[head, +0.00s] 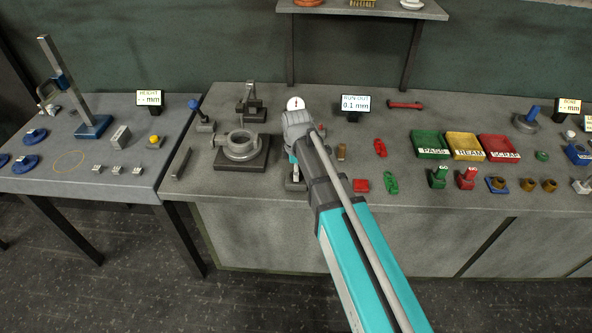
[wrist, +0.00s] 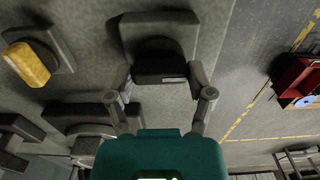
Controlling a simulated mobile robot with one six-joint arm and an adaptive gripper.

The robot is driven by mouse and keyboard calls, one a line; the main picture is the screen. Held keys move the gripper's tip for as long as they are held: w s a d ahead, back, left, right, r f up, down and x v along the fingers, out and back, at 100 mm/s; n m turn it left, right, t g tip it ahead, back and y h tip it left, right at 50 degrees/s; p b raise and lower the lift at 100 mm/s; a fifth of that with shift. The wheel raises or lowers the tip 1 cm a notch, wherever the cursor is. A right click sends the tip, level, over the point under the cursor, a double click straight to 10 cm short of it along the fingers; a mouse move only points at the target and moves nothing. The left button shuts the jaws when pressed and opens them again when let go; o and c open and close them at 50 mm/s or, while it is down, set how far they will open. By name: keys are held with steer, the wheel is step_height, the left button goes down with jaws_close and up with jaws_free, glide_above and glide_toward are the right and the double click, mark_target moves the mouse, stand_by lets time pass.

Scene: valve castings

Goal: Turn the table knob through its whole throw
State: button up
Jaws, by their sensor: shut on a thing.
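In the wrist view my gripper (wrist: 162,86) has one finger on each side of a dark, blocky piece, which I take to be the table knob (wrist: 160,70). It is shut on this piece, which stands against a grey rounded base. A thin pale mark shows on the knob's near face. In the head view my arm covers the knob and most of my gripper, at the bench's front part. Left of the arm, a grey ring casting (head: 242,145) sits on a dark square base. The knob's turn angle cannot be read.
A RUN-OUT display (head: 355,103) reading 0.1 mm stands behind my arm. Green, yellow and red trays (head: 430,144) stand farther right. A yellow piece (wrist: 28,64) shows left of my gripper in the wrist view.

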steer(key=shift+m, duration=0.4)
steer(key=m, duration=0.8)
steer(key=shift+m, duration=0.4)
steer(key=m, duration=0.4)
steer(key=shift+m, duration=0.3)
steer(key=m, duration=0.4)
steer(key=o, duration=1.1)
steer(key=shift+s, duration=0.15)
